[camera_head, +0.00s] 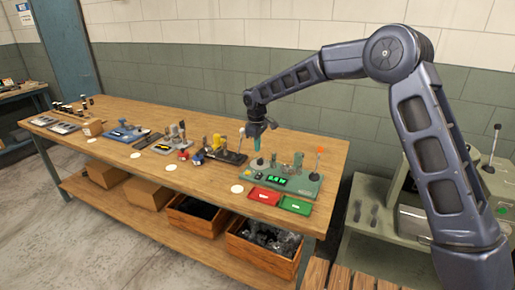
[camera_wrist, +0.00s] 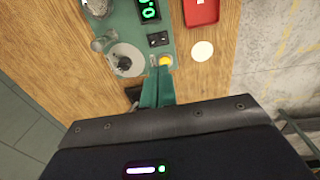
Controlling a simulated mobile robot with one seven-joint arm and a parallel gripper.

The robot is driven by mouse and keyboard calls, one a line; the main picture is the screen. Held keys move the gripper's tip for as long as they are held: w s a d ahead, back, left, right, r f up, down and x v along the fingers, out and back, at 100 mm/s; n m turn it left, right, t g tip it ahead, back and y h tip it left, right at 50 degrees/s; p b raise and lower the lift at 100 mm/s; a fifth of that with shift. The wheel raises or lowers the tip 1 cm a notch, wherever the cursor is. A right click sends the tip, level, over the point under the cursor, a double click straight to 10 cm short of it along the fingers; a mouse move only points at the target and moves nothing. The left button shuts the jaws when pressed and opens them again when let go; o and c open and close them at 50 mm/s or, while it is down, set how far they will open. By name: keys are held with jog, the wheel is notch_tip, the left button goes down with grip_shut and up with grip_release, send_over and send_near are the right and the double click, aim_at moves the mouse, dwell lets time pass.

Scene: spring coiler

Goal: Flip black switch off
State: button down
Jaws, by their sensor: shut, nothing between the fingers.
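The green spring coiler panel (camera_head: 303,190) sits on the near right end of the bench, with a lit green display (camera_head: 277,178). In the wrist view a small black switch block (camera_wrist: 158,39) lies between the lit display (camera_wrist: 148,10) and a yellow button (camera_wrist: 166,61). My gripper (camera_head: 258,145) is over the left end of the panel. In the wrist view its teal fingers (camera_wrist: 157,82) are together and empty, with the tips near the yellow button and short of the black switch. The switch's on or off position is too small to tell.
A round grey dial (camera_wrist: 125,60) is left of the fingers in the wrist view. A red tray (camera_head: 264,196) and a green tray (camera_head: 295,205) lie in front of the panel. An orange-topped lever (camera_head: 319,158) rises at its right. Other devices fill the bench (camera_head: 215,185) to the left.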

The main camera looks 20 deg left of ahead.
aim_at(260, 174)
jog(key=shift+w+d+r+t, duration=0.15)
jog(key=shift+w+t, duration=0.1)
jog(key=shift+t, duration=0.15)
jog(key=f, duration=0.4)
jog(key=w+f, duration=0.1)
jog(key=f, duration=0.9)
jog(key=shift+w, duration=0.35)
jog(key=shift+f, duration=0.1)
